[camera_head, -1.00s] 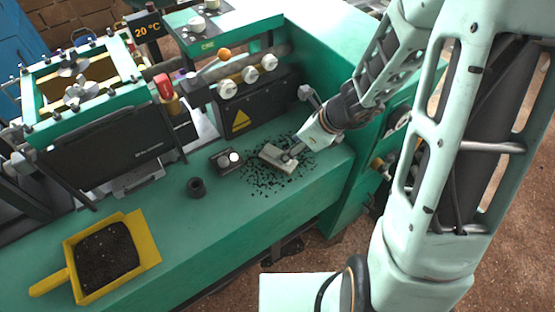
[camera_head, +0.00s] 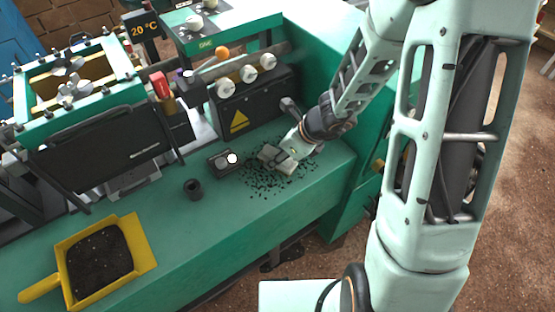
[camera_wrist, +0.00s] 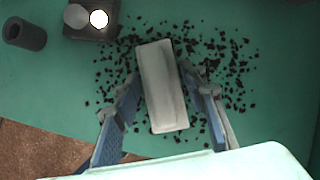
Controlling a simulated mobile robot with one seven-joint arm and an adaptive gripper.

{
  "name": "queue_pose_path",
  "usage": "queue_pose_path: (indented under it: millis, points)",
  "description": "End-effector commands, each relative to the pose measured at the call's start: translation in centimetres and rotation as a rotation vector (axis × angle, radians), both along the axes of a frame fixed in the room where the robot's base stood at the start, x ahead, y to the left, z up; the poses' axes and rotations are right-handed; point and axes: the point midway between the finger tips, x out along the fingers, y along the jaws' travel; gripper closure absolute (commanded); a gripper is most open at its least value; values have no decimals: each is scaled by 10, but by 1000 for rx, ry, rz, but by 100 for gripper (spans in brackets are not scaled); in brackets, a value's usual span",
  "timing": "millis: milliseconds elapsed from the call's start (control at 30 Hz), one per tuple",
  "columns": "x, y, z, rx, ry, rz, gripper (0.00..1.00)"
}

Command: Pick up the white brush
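The white brush (camera_wrist: 162,88) is a pale, worn block lying on the green bench top. In the head view the brush (camera_head: 268,152) is partly covered by my gripper (camera_head: 284,158). In the wrist view my gripper (camera_wrist: 159,72) straddles the brush, one blue-grey finger along each long side. The fingertips are very near its edges, with narrow gaps seeming to remain. My gripper looks open. The brush's underside is hidden.
Black bits (camera_head: 262,186) are scattered around the brush. A yellow dustpan (camera_head: 143,252) with dark grains lies at the lower left. Machinery (camera_head: 255,105) stands behind.

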Motion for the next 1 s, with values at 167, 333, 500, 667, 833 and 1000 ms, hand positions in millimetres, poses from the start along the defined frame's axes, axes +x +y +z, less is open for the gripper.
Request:
queue_pose_path:
  millis: [167, 333, 500, 667, 833, 1000]
  points:
    - [0, 0, 0, 0, 0, 0, 83]
    - [0, 0, 0, 0, 0, 0, 97]
    - [0, 0, 1, 0, 0, 0, 97]
    - [0, -1, 6, 1, -1, 0, 97]
    - [1, -4, 19, 1, 0, 1, 97]
    - [2, -9, 40, 0, 0, 4, 97]
